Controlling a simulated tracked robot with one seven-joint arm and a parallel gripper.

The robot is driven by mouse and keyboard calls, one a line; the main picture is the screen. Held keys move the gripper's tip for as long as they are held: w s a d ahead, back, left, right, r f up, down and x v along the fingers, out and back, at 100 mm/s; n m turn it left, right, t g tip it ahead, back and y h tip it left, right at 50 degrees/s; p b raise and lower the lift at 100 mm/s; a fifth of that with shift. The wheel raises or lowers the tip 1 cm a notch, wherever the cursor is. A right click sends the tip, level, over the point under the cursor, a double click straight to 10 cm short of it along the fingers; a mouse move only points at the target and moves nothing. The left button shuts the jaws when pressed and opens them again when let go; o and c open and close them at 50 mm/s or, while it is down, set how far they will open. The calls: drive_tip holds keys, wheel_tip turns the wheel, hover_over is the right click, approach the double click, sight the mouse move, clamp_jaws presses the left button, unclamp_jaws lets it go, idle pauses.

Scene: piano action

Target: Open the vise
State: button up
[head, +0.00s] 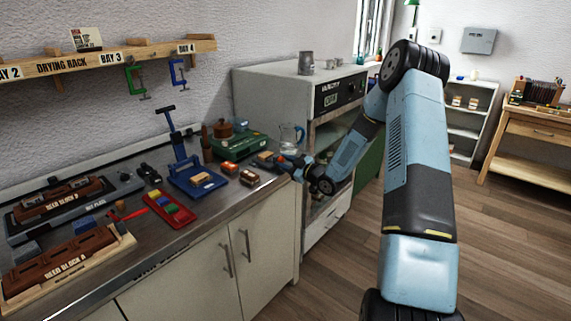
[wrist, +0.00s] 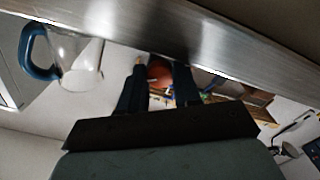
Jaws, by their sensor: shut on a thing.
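A small dark vise-like body (head: 264,160) sits at the right end of the steel counter, near the front edge. My gripper (head: 286,164) reaches in from the right, low at the counter's edge. In the wrist view my gripper (wrist: 160,88) has its two dark fingers around a small reddish-orange part (wrist: 160,72), which looks like the vise's handle or knob. The gripper is shut on it. The vise jaws are too small and partly hidden, so I cannot tell how far apart they are.
A glass jug (head: 291,136) stands behind my gripper, and it also shows in the wrist view (wrist: 78,62). A green box (head: 238,146), a blue press (head: 184,160) and a red tray (head: 172,210) stand to the left. A drying cabinet (head: 284,88) stands close behind.

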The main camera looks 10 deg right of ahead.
drive_tip(key=shift+f, duration=0.1)
drive_tip(key=o, duration=0.8)
drive_tip(key=shift+c, duration=0.2)
drive_tip(key=v, duration=1.4)
